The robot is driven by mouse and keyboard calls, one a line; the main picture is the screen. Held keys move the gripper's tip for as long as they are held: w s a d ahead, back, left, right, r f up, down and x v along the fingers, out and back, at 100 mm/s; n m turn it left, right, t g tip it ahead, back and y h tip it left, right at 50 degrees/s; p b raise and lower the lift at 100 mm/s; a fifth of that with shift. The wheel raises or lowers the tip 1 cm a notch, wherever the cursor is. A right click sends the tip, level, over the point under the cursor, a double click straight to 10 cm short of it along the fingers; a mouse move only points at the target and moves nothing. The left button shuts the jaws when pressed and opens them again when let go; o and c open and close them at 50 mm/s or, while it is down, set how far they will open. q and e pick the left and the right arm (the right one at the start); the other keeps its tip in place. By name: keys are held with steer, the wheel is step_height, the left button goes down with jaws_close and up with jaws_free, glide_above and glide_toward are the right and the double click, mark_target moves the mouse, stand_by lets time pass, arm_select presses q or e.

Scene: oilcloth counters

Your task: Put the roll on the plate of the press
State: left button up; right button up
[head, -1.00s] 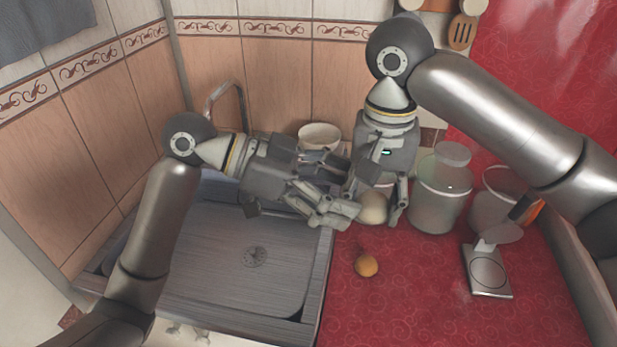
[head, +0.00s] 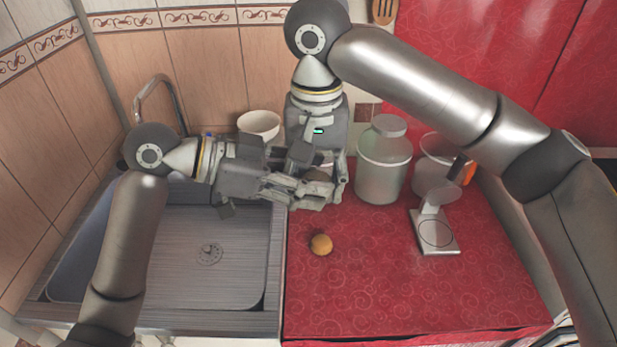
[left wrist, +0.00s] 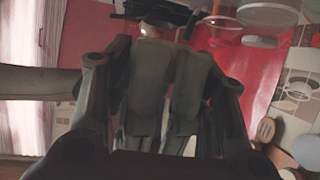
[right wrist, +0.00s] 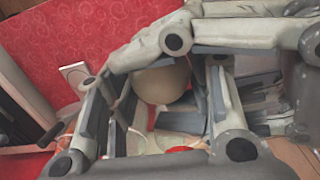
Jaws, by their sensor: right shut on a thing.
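A pale beige round roll (right wrist: 160,82) shows between the fingers of my right gripper in the right wrist view. My right gripper (head: 322,180) is shut on it, low over the counter's back left part. In the head view the fingers mostly hide the roll. My left gripper (head: 318,195) reaches in from the left, its fingers close together and crossing in front of the right gripper; I cannot tell whether they touch. The metal press (head: 436,235) stands on the red counter, right of both grippers. Its flat base plate shows, with a raised round upper part above it.
A small orange-brown ball (head: 321,244) lies on the red counter (head: 380,290) in front of the grippers. A lidded jar (head: 384,165) and a clear container (head: 432,165) stand behind the press. A white bowl (head: 259,124) is at the back. The sink (head: 160,270) is at left.

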arm_select(q)
steer(key=shift+s+d, duration=0.1)
steer(key=shift+s, duration=0.1)
steer(key=shift+c, duration=0.8)
arm_select(e)
steer(key=shift+w, duration=0.1)
steer(key=o, duration=0.9)
arm_select(q)
steer(key=shift+s+d, duration=0.1)
steer(key=shift+c, duration=0.9)
arm_select(e)
steer(key=shift+o, duration=0.8)
steer(key=shift+w, duration=0.1)
steer(key=shift+r, duration=0.1)
arm_select(q)
steer(key=shift+f, duration=0.1)
arm_select(e)
steer(key=shift+r, duration=0.15)
